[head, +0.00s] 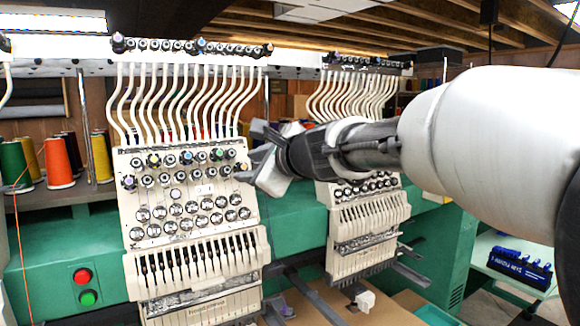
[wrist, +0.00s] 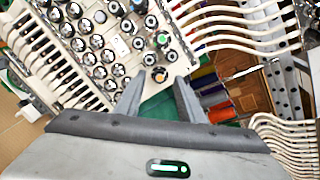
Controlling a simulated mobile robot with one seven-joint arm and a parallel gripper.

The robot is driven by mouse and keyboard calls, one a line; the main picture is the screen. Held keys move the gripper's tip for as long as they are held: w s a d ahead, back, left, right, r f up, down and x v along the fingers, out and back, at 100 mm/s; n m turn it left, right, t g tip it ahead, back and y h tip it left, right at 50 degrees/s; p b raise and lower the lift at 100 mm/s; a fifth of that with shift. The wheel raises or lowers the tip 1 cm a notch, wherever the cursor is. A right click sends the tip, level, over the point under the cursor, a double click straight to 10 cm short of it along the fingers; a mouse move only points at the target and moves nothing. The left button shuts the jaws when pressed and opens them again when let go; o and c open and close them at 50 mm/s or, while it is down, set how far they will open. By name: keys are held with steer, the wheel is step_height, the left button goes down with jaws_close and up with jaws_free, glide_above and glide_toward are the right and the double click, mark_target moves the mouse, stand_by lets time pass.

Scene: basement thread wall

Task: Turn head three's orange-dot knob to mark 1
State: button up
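The nearer embroidery head (head: 190,240) has a cream panel with rows of round knobs, some with coloured dots. A dark knob with what looks like an orange dot (head: 242,167) sits at the panel's right edge; it also shows in the wrist view (wrist: 159,74). My gripper (head: 256,168) is just right of this knob in the head view. In the wrist view my gripper (wrist: 157,90) has its fingers apart, with the knob just beyond the gap between the tips. I see no contact. The head's number and the mark the knob points to are too small to read.
A second head (head: 368,220) stands to the right, partly behind my arm. White curved thread tubes (head: 190,95) rise above the nearer panel. A knob with a green dot (wrist: 162,39) is close by. Thread cones (head: 58,163) stand at left. Red (head: 82,276) and green buttons are lower left.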

steer(key=shift+w+a+f, duration=0.15)
steer(key=shift+w+a, duration=0.2)
steer(key=shift+w, duration=0.05)
jaws_close()
steer(key=shift+n, duration=0.3)
